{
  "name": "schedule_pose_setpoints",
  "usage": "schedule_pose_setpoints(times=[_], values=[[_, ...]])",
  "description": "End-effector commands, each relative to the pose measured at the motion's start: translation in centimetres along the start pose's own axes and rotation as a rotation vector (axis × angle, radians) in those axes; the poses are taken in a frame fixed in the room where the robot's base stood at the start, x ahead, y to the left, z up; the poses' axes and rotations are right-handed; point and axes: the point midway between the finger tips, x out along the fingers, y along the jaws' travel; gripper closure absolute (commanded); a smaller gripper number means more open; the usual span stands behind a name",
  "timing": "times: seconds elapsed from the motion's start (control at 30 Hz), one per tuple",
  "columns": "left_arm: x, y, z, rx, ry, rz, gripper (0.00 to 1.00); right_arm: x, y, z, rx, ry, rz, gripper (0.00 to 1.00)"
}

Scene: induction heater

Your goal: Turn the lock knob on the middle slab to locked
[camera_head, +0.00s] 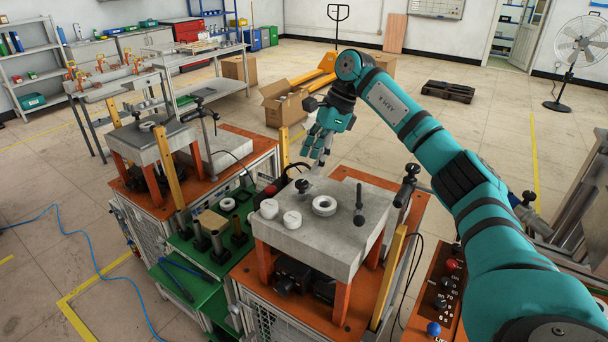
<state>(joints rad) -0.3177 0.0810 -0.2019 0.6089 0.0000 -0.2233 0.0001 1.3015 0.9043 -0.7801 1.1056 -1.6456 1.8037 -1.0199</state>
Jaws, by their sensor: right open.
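The middle slab (308,239) is a thick light-grey block on orange legs, on an orange-topped station in the centre. A small black knob (303,186) stands at its back left edge. A black upright handle (360,206) stands on its right part. I cannot tell which is the lock knob or its setting. My right gripper (319,160) is open and empty, fingers pointing down, above and behind the slab's back edge, close to the black knob. It appears apart from the knob. My left gripper is not in view.
Two white round pieces (292,219) and a white ring (324,205) sit on the slab. A black clamp post (405,184) stands at its right, and yellow posts (392,277) flank it. A second slab station (151,142) stands at the left. A control panel (441,293) is at the lower right.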

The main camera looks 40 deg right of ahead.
Motion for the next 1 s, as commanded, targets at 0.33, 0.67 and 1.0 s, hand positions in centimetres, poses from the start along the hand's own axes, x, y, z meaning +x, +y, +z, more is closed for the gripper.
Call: schedule_pose_setpoints(times=[0.33, 0.67, 1.0], values=[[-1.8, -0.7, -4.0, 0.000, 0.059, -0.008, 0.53, 5.4, 0.0, 0.1, 0.000, 0.001, 0.001, 0.45], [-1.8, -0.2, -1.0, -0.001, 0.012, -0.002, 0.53, 6.4, 0.0, 0.0, -0.001, -0.001, -0.001, 0.45], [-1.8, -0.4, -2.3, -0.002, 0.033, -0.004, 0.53, 6.4, 0.0, 0.0, 0.000, -0.001, -0.001, 0.79]])
